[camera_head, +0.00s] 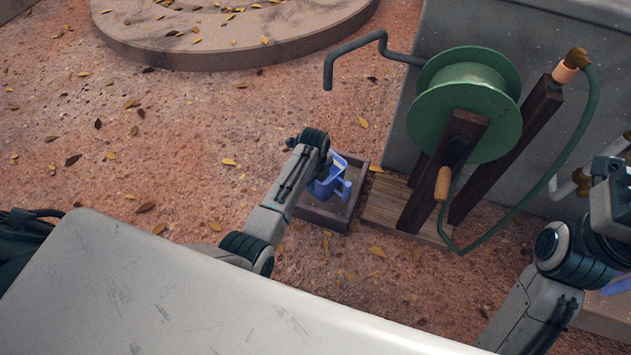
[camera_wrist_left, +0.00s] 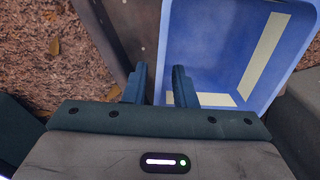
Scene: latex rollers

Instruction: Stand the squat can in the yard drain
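My right gripper is partly cut off at the right edge, fingertips not clear.
A grey trough (camera_head: 400,125) stands behind. A blue object (camera_head: 616,286) lies lower right. Leaf-strewn ground to the left is free.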

